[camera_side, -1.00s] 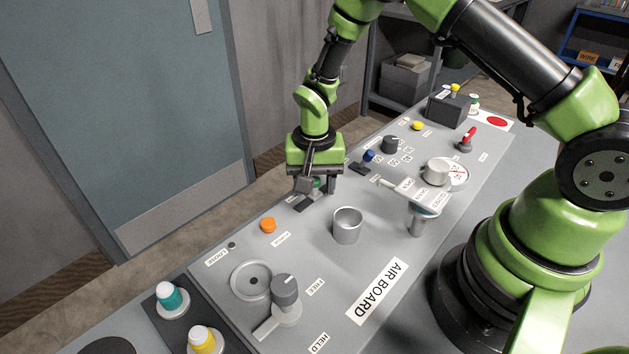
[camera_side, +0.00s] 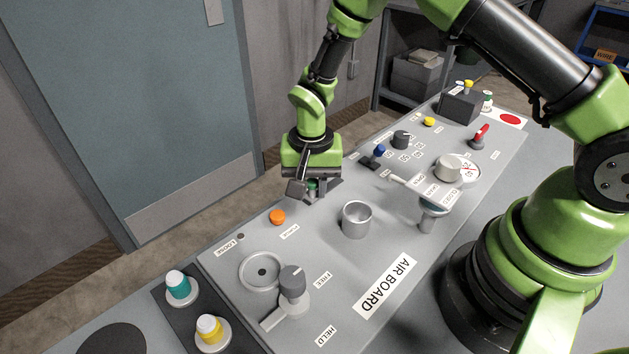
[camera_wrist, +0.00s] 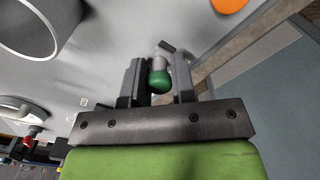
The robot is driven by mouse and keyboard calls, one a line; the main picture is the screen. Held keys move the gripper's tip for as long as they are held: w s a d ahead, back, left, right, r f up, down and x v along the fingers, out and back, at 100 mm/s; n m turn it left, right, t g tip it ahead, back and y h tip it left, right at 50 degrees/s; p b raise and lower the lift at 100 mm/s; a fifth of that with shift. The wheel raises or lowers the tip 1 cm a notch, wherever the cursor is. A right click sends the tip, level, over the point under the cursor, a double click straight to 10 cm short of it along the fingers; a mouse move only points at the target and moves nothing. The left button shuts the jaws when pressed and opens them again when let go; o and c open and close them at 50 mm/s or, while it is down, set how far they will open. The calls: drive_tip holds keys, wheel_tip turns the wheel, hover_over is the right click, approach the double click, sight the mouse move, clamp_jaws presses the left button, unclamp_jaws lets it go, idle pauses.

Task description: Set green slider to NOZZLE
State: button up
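The green slider's knob (camera_wrist: 160,82) sits between the two fingers of my gripper (camera_wrist: 159,80) in the wrist view, with its pale stem beyond. In the side view my gripper (camera_side: 313,189) is low over the air board (camera_side: 335,268), and only a little of the green knob (camera_side: 312,184) shows. The dark slider track (camera_side: 330,188) shows partly, to the right of the fingers. The gripper hides the rest of the track. I cannot read a NOZZLE label in either view.
An orange button (camera_side: 277,217) is close in front of my gripper. A metal cup (camera_side: 356,220) stands to its right. A grey knob with a lever (camera_side: 292,283) is nearer.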

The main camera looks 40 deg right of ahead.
drive_tip(key=o, duration=0.4)
drive_tip(key=shift+a, duration=0.15)
drive_tip(key=shift+r, duration=0.15)
wheel_tip(320, 180, up, 10)
drive_tip(key=shift+f, duration=0.15)
wheel_tip(320, 180, up, 9)
drive_tip(key=n+t, duration=0.1)
drive_tip(key=t, duration=0.1)
hover_over(311, 182)
drive_tip(key=s+d, duration=0.1)
drive_tip(key=s, duration=0.2)
drive_tip(key=s+d+r+n+t+y, duration=0.2)
drive_tip(key=s+r+t, duration=0.1)
drive_tip(key=s+r, duration=0.55)
drive_tip(key=s, duration=0.2)
drive_tip(key=s+n+t, duration=0.1)
drive_tip(key=s, duration=0.2)
drive_tip(key=s+n+t, duration=0.1)
drive_tip(key=s, duration=0.1)
drive_tip(key=shift+s+a+r, duration=0.1)
drive_tip(key=shift+s+r, duration=0.15)
drive_tip(key=shift+s, duration=0.05)
